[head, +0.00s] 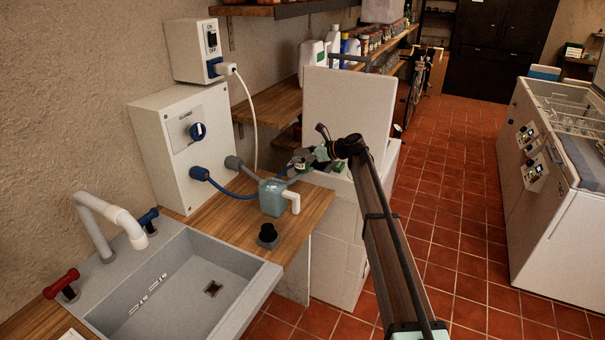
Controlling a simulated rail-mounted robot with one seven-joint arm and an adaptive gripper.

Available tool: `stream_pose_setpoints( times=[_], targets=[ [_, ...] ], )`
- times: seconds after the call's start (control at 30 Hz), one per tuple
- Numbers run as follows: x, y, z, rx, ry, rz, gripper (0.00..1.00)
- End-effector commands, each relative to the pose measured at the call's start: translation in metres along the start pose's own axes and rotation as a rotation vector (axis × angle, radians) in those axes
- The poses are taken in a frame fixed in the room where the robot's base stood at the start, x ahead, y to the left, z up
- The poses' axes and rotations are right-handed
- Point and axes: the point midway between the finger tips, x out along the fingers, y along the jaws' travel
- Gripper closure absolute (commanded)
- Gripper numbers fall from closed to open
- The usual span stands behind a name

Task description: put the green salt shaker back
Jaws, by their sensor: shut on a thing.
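My gripper (305,157) is small in the head view, at the far end of the wooden counter, in front of the open white chest. It is shut on a small dark green thing with a pale patch, which looks like the green salt shaker (300,166). The fingers partly cover the shaker, and its exact tilt is too small to tell. I cannot tell whether its base touches anything below. Another small green patch (339,166) shows just right of the gripper, at the chest's opening; what it is stays unclear.
A blue-grey container with a white spout (273,198) and a black knob (268,234) stand on the counter (305,212). A grey sink (185,290) lies at front left. The raised white lid (348,110) stands behind the gripper. Shelves with bottles are beyond; tiled floor is open at right.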

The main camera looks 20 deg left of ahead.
Motion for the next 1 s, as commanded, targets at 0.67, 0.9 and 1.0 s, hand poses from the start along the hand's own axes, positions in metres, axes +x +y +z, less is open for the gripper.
stream_pose_setpoints(
  times=[0.67,0.9,1.0],
  targets=[
    [0.03,-0.001,-0.072,0.002,-0.001,0.0,0.9],
    [0.035,0.0,-0.083,-0.001,-0.003,-0.001,0.9],
    [0.035,0.0,-0.083,-0.001,-0.002,-0.001,0.9]
  ],
)
